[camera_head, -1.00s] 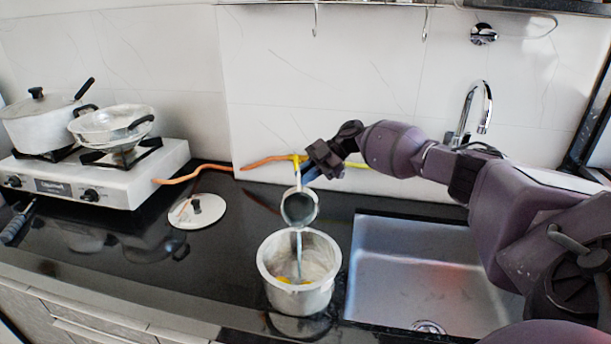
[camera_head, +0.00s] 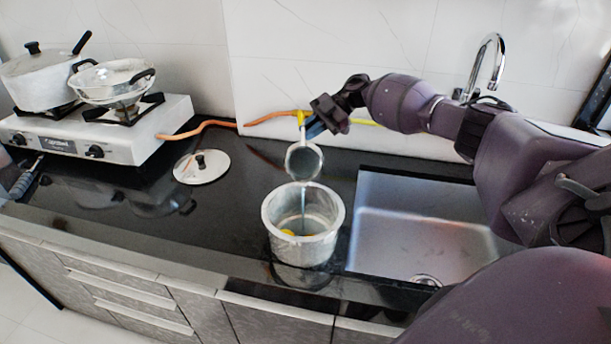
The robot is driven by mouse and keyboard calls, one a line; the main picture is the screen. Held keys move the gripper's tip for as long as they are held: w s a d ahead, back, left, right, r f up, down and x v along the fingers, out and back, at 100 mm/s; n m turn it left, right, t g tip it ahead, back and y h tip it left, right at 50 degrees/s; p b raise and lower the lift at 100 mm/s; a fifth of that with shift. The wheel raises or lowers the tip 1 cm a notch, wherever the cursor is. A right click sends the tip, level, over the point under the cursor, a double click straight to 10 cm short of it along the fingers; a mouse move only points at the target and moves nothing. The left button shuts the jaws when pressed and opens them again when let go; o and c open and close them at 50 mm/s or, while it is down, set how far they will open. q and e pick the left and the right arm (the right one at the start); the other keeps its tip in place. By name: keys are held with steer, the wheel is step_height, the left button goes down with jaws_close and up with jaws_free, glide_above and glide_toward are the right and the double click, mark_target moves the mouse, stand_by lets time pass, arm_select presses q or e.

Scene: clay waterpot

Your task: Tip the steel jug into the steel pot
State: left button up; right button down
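The steel jug (camera_head: 303,161) is tilted above the steel pot, with its open mouth toward me. A thin, pale bluish stream (camera_head: 303,200) runs from its lip down into the pot. The steel pot (camera_head: 284,248) stands upright and open on the black counter, left of the sink. Something yellow (camera_head: 288,232) shows inside it. My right gripper (camera_head: 318,122) is at the jug's upper right, shut on its handle; the fingers partly hide the grip.
A sink (camera_head: 410,235) with a tap (camera_head: 495,65) is at the right. A round lid (camera_head: 201,167) lies left of the jug. A stove (camera_head: 150,130) with a lidded pot (camera_head: 40,80) and a pan (camera_head: 112,82) stands at the left. An orange hose (camera_head: 205,125) runs along the wall.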

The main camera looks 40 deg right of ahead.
steer(key=shift+s+a+r+p, duration=0.1)
steer(key=shift+s+r+p, duration=0.05)
steer(key=shift+r+p, duration=0.3)
steer(key=shift+s+a+n+t+p, duration=0.15)
steer(key=shift+n+t+p, duration=0.2)
steer(key=shift+p, duration=0.25)
stand_by(0.4)
steer(key=shift+r+h, duration=0.1)
steer(key=shift+h, duration=0.2)
steer(key=shift+s+a+r+p, duration=0.1)
steer(key=shift+r+p, duration=0.05)
steer(key=shift+p, duration=0.3)
steer(key=shift+s+a+r+n+t+h+p, duration=0.15)
steer(key=shift+s+a+n+t+h+p, duration=0.15)
steer(key=shift+p, duration=0.65)
steer(key=shift+d, duration=0.1)
stand_by(0.4)
stand_by(0.4)
